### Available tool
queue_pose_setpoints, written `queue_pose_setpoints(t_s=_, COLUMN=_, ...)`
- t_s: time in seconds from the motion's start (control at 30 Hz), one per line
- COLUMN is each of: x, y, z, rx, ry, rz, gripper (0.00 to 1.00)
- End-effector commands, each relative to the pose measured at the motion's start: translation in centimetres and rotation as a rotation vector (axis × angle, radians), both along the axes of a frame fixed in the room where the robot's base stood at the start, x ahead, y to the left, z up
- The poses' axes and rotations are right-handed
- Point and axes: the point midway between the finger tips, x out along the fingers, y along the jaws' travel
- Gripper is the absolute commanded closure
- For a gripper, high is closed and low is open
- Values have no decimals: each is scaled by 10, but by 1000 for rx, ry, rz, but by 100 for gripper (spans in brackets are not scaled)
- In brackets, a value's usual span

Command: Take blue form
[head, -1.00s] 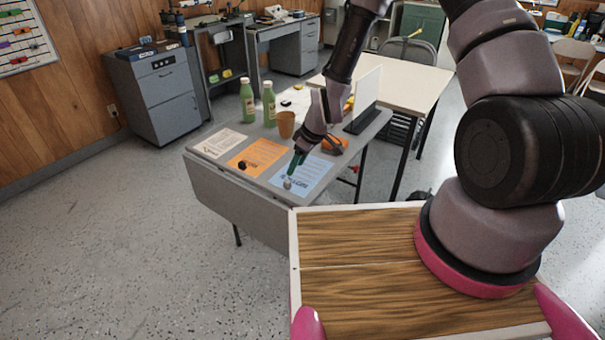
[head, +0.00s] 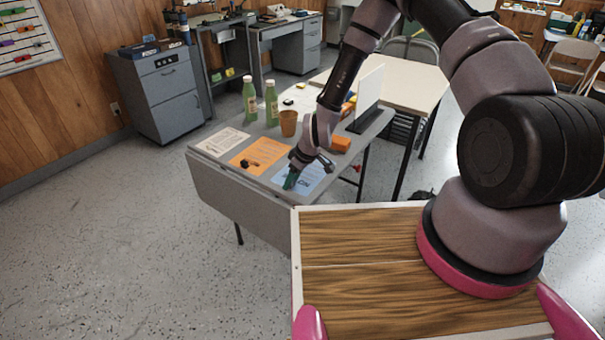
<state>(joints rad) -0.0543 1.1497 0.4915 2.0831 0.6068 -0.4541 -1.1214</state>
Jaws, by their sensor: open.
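The blue form (head: 314,176) lies flat on the grey table (head: 225,181), close to its near edge and right of an orange form. My gripper (head: 290,181) is open, its green fingertips pointing down over the left near part of the blue form. The gripper and wrist cover much of the form. I cannot tell whether the fingertips touch it. A small grey object seen on the form earlier is now hidden at the fingertips.
An orange form (head: 268,151) with a small black object (head: 244,163) and a white form (head: 222,141) lie to the left.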

Motion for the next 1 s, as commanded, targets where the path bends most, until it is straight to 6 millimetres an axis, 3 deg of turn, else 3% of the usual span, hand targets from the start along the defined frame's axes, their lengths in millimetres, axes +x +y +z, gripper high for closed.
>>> queue_pose_setpoints(t_s=0.03, x=0, y=0, z=0, rx=0, ry=0, rz=0, gripper=46)
queue_pose_setpoints(t_s=0.17, x=0, y=0, z=0, rx=0, ry=0, rz=0, gripper=96)
queue_pose_setpoints(t_s=0.2, x=0, y=0, z=0, rx=0, ry=0, rz=0, gripper=100)
queue_pose_setpoints(t_s=0.67, x=0, y=0, z=8, rx=-1, ry=-2, rz=2, gripper=100)
queue_pose_setpoints(t_s=1.0, x=1, y=0, z=63, rx=-1, ry=-7, rz=4, gripper=100)
